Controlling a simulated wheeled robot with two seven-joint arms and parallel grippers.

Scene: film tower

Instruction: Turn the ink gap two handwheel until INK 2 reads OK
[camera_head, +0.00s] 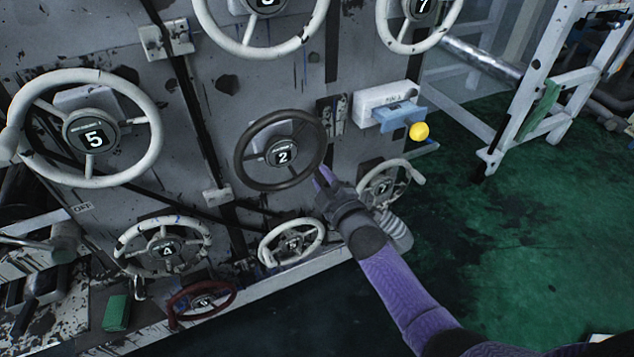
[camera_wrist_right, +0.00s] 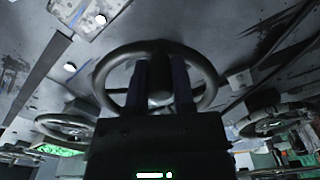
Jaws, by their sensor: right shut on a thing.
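The dark handwheel marked 2 (camera_head: 240,150) is mounted on the grey machine panel, near the middle of the head view. Its rim also shows in the right wrist view (camera_wrist_right: 208,75), around my two fingers. My right gripper (camera_head: 323,179) reaches in from the lower right and is shut on the wheel's rim at its lower right side. In the right wrist view, my fingers (camera_wrist_right: 161,75) cover part of the wheel and its hub. My left gripper is not in view. No readable INK 2 display shows.
White handwheels surround it, including 5 (camera_head: 150,112) at left and 4 (camera_head: 205,243) below. A dark red wheel (camera_head: 226,304) sits low. A white frame (camera_head: 541,75) stands farther right. The green floor (camera_head: 530,230) is largely clear.

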